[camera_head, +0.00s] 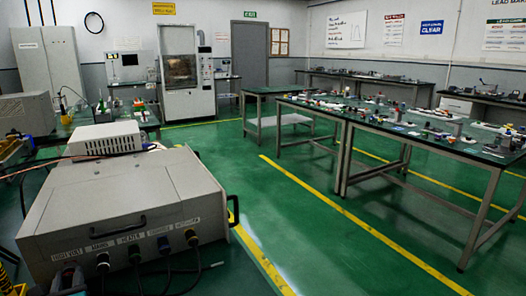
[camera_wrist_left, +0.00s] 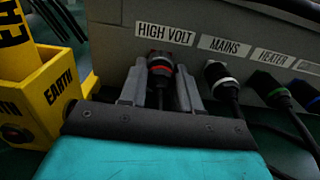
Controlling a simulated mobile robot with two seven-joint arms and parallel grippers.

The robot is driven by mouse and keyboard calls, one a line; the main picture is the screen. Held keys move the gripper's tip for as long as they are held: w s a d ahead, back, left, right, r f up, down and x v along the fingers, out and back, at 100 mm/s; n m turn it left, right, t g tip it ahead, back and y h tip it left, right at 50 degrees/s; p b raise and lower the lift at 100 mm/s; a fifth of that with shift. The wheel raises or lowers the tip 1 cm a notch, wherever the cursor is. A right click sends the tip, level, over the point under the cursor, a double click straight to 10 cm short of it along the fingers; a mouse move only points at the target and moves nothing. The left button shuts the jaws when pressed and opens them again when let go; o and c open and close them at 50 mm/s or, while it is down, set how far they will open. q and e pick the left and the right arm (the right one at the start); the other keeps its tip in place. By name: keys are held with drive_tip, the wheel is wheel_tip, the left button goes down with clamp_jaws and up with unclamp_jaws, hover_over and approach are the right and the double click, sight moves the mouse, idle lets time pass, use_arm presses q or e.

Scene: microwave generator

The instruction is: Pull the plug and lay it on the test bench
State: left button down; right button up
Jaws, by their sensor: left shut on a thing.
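The grey generator (camera_head: 120,205) stands at the left in the head view with a row of plugs along its front. In the left wrist view, a dark plug with a red ring (camera_wrist_left: 160,68) sits at the panel below the HIGH VOLT label (camera_wrist_left: 165,33). My left gripper (camera_wrist_left: 160,92) is shut on this plug, one finger on each side. It shows only as a dark shape at the lower left of the head view (camera_head: 68,280). A green-topped bench (camera_head: 350,113) with many small items stands at the right; I cannot tell which bench is the test bench. My right gripper is not in view.
The mains plug (camera_wrist_left: 218,75) and heater plug (camera_wrist_left: 275,93) are close to the right, with hanging cables. A yellow EARTH box (camera_wrist_left: 40,100) stands close to the left. Green floor (camera_head: 300,220) is free between generator and benches.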

sight(68, 283)
use_arm(q)
drive_tip(key=shift+v, duration=3)
drive_tip(key=shift+s, duration=0.15)
